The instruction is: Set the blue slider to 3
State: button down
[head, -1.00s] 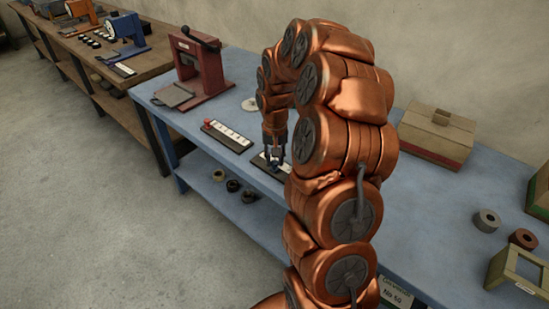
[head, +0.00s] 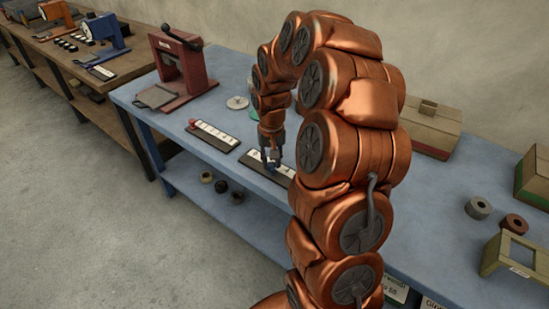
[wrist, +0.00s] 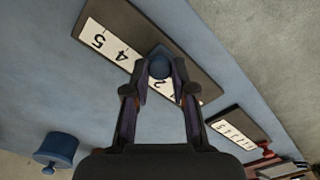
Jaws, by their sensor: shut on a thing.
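The blue slider knob (wrist: 159,64) sits on a dark board (wrist: 190,62) with a white number scale. My gripper (wrist: 160,76) is shut on the knob in the wrist view. The scale reads 5 and 4 left of the fingers, and a 2 shows between them. The mark where 3 falls is hidden by a finger, so I cannot tell exactly which mark the knob lines up with. In the head view my gripper (head: 270,158) is low over the same board (head: 252,162), which my arm partly covers.
A second slider board (head: 213,135) with a red knob (head: 192,123) lies to the left. A red press (head: 183,62) stands behind it. A blue round-lidded object (wrist: 58,148) shows in the wrist view. A box (head: 430,128) and rolls (head: 478,208) are at the right.

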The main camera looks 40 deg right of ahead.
aim_at(272, 164)
jog(key=c, duration=0.9)
grip_release()
jog(key=shift+c, duration=0.2)
jog(key=shift+s, duration=0.1)
notch_tip(272, 164, up, 12)
